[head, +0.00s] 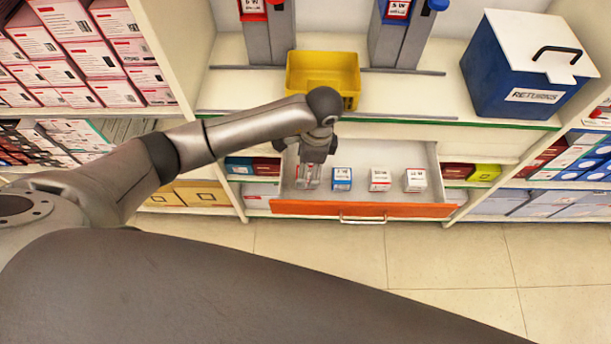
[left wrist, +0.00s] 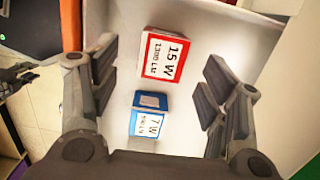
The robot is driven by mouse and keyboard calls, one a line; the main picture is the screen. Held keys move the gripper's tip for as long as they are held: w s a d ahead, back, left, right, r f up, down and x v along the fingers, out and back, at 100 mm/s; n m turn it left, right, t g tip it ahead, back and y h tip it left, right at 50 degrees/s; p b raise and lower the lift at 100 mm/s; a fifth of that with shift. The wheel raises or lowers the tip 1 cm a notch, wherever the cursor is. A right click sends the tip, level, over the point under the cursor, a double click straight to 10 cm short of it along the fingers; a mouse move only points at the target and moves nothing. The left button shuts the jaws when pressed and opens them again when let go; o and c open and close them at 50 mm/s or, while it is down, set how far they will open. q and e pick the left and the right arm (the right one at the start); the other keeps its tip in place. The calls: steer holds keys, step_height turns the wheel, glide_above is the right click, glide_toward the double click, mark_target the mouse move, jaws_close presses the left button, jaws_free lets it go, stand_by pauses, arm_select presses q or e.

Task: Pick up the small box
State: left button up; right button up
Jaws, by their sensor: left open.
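Several small boxes stand in a row in an open drawer (head: 355,207). The leftmost is a white box with red trim (head: 308,182), partly covered by my left gripper (head: 309,166) in the head view. In the left wrist view this box (left wrist: 163,62) reads 15 W and lies below and between the spread fingers of my left gripper (left wrist: 158,80). The fingers are open and do not appear to touch it. Beside it is a blue and white 7 W box (head: 341,179), also in the left wrist view (left wrist: 148,118). My right gripper cannot be made out.
Two more small boxes, one white and red (head: 380,179) and one at the right (head: 415,180), share the drawer. A yellow bin (head: 324,72) and a blue returns box (head: 520,75) stand on the counter above. Shelves of packages flank the drawer.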

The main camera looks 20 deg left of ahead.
arm_select(q)
steer(key=shift+a+f, duration=0.15)
steer(key=shift+f, duration=1.25)
steer(key=shift+a+f, duration=0.15)
steer(key=shift+f, duration=1.2)
steer(key=shift+c, duration=0.4)
steer(key=c, duration=1)
steer(key=shift+w, duration=0.1)
steer(key=shift+c, duration=0.2)
steer(key=shift+r, duration=0.15)
